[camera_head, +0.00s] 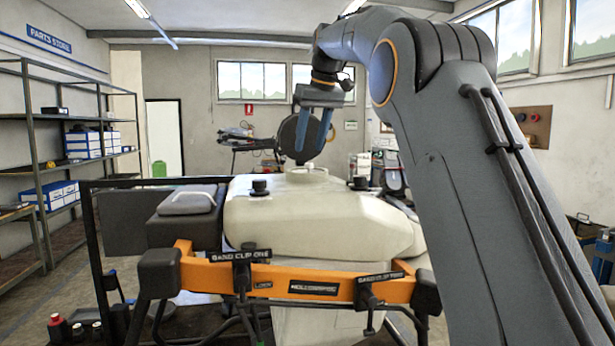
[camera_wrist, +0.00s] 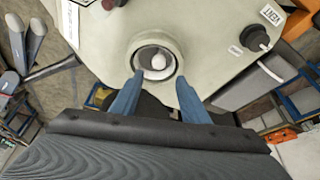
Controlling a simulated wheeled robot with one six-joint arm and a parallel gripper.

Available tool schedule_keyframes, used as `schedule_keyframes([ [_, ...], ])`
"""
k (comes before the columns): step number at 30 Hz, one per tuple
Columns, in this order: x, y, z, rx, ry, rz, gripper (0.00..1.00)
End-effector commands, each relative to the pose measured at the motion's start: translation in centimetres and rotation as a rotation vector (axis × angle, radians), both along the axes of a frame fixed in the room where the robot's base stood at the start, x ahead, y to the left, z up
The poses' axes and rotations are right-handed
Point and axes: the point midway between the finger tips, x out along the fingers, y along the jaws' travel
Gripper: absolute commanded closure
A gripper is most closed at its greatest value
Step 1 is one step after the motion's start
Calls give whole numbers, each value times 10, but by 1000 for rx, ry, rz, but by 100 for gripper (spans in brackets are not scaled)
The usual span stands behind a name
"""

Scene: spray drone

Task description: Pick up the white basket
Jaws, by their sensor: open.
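The pale tank (camera_head: 318,222) of the drone has a round filler opening (camera_head: 306,173) on top. In the wrist view the opening's ring (camera_wrist: 133,50) surrounds a dark hollow with a small round white piece (camera_wrist: 158,61) inside. This may be part of the white basket; most of it is hidden by depth and shadow. My gripper (camera_head: 312,148) is above the opening in the head view, blue fingers pointing down, apart from the tank. In the wrist view my gripper (camera_wrist: 158,82) is open, its fingertips near the ring's lower edge, with nothing seen gripped.
A dark round disc (camera_head: 290,136), perhaps the raised lid, stands close to my fingers. Black caps (camera_head: 260,187) stick up from the tank. An orange frame bar (camera_head: 275,278) with black clips crosses the front. A grey-topped box (camera_head: 187,202) sits left.

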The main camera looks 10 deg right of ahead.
Motion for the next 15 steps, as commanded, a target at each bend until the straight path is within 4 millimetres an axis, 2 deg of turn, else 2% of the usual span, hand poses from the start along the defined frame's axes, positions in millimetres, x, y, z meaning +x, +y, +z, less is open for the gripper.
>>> schedule_keyframes([
  [12, 8, -3, -44, 1, 3, -4, 59],
  [15, 11, -3, -49, 1, 0, -4, 59],
])
